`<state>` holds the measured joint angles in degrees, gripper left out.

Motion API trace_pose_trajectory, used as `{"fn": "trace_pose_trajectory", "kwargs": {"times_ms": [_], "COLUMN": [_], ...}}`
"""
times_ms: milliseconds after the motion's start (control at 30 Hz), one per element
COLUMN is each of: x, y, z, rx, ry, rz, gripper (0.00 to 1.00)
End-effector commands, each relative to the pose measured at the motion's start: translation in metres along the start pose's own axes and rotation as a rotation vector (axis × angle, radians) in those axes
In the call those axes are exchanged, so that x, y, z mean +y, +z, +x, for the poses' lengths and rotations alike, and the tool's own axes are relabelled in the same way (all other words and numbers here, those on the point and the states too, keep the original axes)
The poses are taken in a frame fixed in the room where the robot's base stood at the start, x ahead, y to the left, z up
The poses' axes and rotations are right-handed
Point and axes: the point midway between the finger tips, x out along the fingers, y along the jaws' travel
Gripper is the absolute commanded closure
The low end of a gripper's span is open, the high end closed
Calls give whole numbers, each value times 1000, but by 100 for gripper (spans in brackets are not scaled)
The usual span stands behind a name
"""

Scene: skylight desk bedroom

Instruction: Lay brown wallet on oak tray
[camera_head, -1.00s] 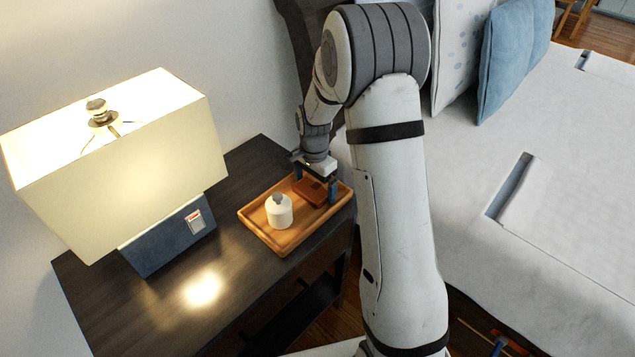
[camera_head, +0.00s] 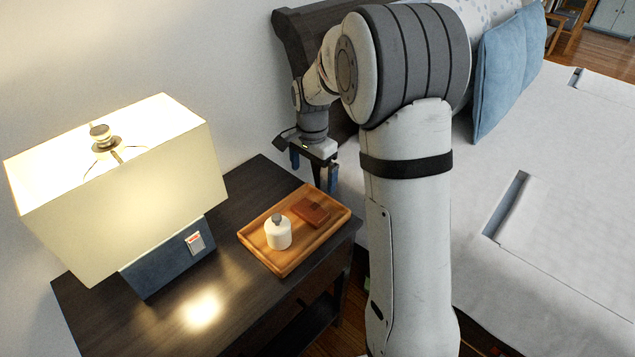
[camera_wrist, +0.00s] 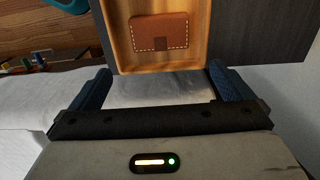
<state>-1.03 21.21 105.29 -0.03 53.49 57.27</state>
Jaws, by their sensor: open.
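The brown wallet (camera_head: 311,211) lies flat on the oak tray (camera_head: 287,267), in the tray's far right part. In the wrist view the wallet (camera_wrist: 159,31) shows pale stitching and lies inside the rim of the tray (camera_wrist: 207,56). My gripper (camera_head: 314,172) is open and empty, above and behind the tray, apart from the wallet. In the wrist view the two blue fingers of my gripper (camera_wrist: 160,82) stand wide apart with nothing between them.
A white jar (camera_head: 278,235) with a grey top stands on the tray, left of the wallet. The tray rests on a dark nightstand (camera_head: 232,250). A lit lamp (camera_head: 130,190) stands at the left. The bed (camera_head: 560,190) is at the right.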

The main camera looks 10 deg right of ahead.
Motion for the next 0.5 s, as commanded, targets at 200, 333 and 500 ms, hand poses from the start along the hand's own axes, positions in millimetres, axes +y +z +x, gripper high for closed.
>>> {"fn": "trace_pose_trajectory", "kwargs": {"times_ms": [200,333,500], "x": [24,62,118], "y": [16,41,79], "z": [-28,-54,-75], "rx": [15,40,81], "ry": [-21,-46,-71], "rz": [-112,-287,-542], "gripper": [0,0,0]}}
